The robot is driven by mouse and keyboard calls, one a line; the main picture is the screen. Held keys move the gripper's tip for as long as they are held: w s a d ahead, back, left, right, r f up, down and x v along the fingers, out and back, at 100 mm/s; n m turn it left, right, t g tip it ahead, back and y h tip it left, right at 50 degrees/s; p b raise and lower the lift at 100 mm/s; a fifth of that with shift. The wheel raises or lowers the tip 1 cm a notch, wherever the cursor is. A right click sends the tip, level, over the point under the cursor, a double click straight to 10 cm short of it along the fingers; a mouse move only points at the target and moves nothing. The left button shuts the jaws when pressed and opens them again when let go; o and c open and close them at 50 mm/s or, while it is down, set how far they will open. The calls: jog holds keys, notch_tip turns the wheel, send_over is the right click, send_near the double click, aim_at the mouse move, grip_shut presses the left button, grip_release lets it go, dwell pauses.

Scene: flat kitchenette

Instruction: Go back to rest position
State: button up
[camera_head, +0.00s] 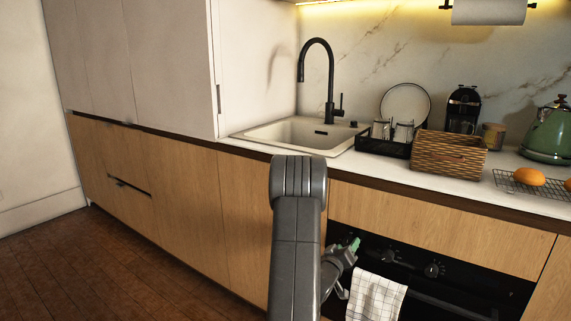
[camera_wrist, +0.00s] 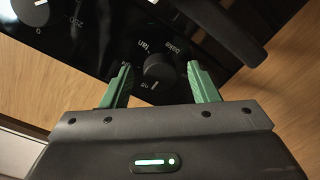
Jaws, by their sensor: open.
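My gripper (camera_head: 353,244) is low in front of the black oven panel (camera_head: 455,285) in the head view, partly hidden behind my arm. In the wrist view my gripper (camera_wrist: 160,70) is open, with its two green fingers apart. A round black oven knob (camera_wrist: 160,72) labelled "bake" and "fan" lies between the fingertips, with a gap visible on each side. I cannot tell how deep the fingers reach around it. Nothing is held.
A checked towel (camera_head: 375,297) hangs on the oven front just right of my gripper. Another knob (camera_wrist: 30,10) is at the wrist view's upper left. The counter above holds a sink (camera_head: 300,134), wicker basket (camera_head: 448,154) and green kettle (camera_head: 549,135). The wooden floor (camera_head: 100,265) at left is clear.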

jog(key=m, duration=0.6)
dwell(0.4)
